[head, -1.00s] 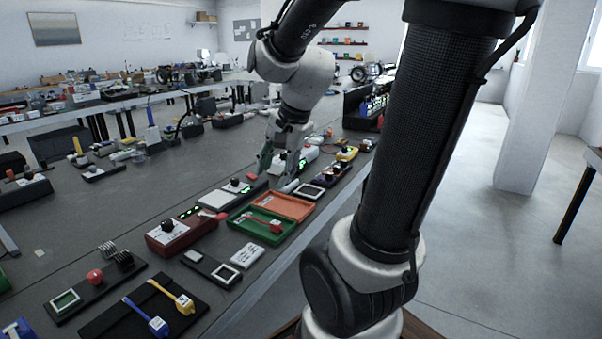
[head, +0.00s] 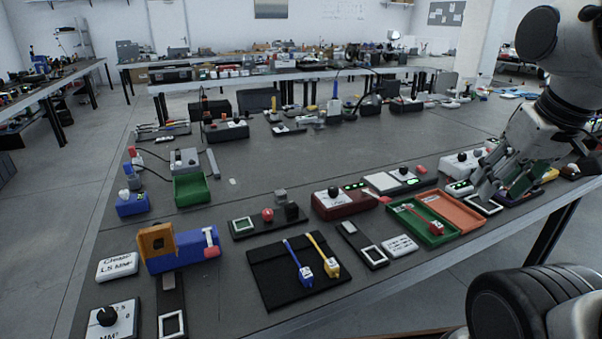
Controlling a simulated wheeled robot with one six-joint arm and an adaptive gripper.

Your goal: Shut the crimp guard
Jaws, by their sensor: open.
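A blue crimping device (head: 182,250) sits at the front left of the bench. An orange guard plate (head: 156,243) with a dark opening stands upright at its left end. A lever with a white top and red end (head: 211,245) is on its right side. A white label card (head: 117,267), which seems to begin with "Crimp", lies to its left. My gripper (head: 497,192) is open at the far right, pointing down above the bench, well away from the device. Whether it touches anything there is unclear.
A black mat (head: 275,292) with a blue and a yellow tool lies right of the device. A dial box (head: 110,319) stands in front. A green tray (head: 420,232) and an orange tray (head: 452,212) lie near my gripper.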

